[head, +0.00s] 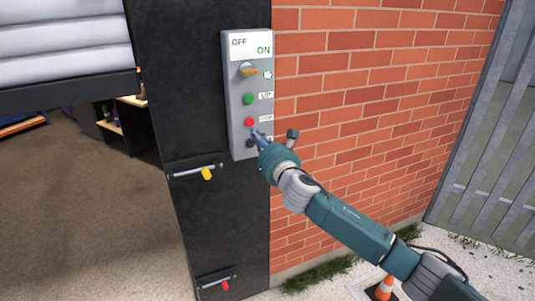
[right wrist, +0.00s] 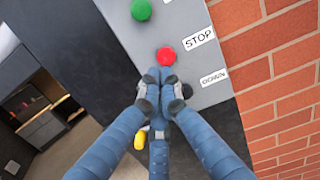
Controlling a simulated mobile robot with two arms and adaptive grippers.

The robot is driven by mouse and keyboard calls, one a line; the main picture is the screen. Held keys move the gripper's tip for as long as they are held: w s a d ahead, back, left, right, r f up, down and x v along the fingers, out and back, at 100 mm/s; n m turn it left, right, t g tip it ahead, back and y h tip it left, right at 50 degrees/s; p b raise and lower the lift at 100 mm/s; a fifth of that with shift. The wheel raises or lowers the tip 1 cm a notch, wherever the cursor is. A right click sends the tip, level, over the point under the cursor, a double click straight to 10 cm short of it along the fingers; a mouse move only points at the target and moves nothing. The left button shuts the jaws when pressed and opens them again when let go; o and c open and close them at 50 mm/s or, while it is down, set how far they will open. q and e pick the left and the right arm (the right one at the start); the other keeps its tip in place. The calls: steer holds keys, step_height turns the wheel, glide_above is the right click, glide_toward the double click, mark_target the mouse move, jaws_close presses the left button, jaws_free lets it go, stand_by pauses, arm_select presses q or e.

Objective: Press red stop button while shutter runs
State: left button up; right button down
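The grey control box (head: 236,100) is on the black door post, with an orange switch, a green UP button (head: 249,99) and a red STOP button (head: 249,122). The red button (right wrist: 166,56) and STOP label also show in the right wrist view. My right gripper (head: 256,134) has its fingers drawn together; its tips (right wrist: 160,76) are just below the red button in the wrist view. I cannot tell whether they touch it. The DOWN button is largely hidden by the gripper. The grey slatted shutter (head: 62,45) is raised at upper left. My left gripper is not in view.
Two bolts with a yellow handle (head: 206,173) and a red handle (head: 225,285) stick out from the post. A brick wall (head: 370,90) is right of the box. A traffic cone (head: 384,288) stands at the bottom. The doorway floor (head: 80,200) is clear.

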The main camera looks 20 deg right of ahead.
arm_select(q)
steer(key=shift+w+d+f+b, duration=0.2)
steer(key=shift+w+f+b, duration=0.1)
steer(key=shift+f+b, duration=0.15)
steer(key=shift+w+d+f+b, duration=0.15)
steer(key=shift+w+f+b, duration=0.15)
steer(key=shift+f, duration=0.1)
arm_select(e)
steer(key=s+d+f, duration=0.1)
steer(key=s, duration=0.6)
steer(key=shift+s+f, duration=0.15)
steer(key=shift+f, duration=0.1)
